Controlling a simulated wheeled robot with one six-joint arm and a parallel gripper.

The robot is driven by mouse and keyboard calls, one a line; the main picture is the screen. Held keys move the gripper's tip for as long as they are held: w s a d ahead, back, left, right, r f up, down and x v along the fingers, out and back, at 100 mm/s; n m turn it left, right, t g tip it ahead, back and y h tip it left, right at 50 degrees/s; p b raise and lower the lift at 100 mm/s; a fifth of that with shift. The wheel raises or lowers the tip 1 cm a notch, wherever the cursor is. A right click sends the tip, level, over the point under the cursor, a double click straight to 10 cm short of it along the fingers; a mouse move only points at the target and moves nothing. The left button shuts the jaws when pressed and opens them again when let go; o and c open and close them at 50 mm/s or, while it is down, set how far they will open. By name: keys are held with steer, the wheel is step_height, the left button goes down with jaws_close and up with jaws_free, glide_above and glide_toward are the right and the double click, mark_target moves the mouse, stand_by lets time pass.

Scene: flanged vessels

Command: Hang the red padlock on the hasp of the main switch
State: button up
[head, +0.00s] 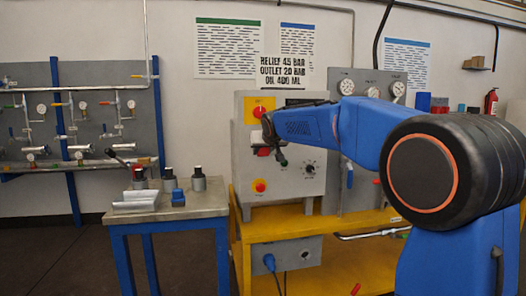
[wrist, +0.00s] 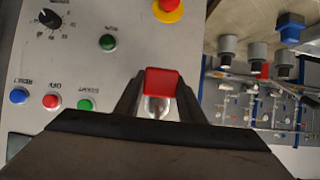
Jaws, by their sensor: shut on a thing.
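The red padlock (wrist: 163,82) is held between the two fingers of my gripper (wrist: 157,98) in the wrist view. Its silver shackle (wrist: 155,108) shows below the red body, between the fingers. In the head view my gripper (head: 267,148) is in front of the grey control box (head: 285,180), and a bit of red shows at its tip. The main switch (head: 259,110), a red knob on a yellow plate, is on the box's upper left, just above my gripper. I cannot make out its hasp. The main switch does not show in the wrist view.
A red stop button on yellow (head: 260,186) and a black dial (head: 309,169) are on the box below. The box stands on a yellow bench (head: 270,228). A blue-legged table (head: 190,211) with several parts stands to the left.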

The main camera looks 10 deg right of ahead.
steer(key=o, duration=1.1)
steer(key=shift+o, duration=0.2)
steer(key=shift+s, duration=0.1)
steer(key=v, duration=1.6)
steer(key=s+d+f+g, duration=0.3)
steer(key=s+f, duration=1.5)
steer(key=s, duration=0.4)
steer(key=s+d+f+g, duration=0.4)
steer(key=s+f, duration=1.4)
steer(key=s, duration=0.3)
steer(key=shift+s+f, duration=0.3)
steer(key=shift+s, duration=0.05)
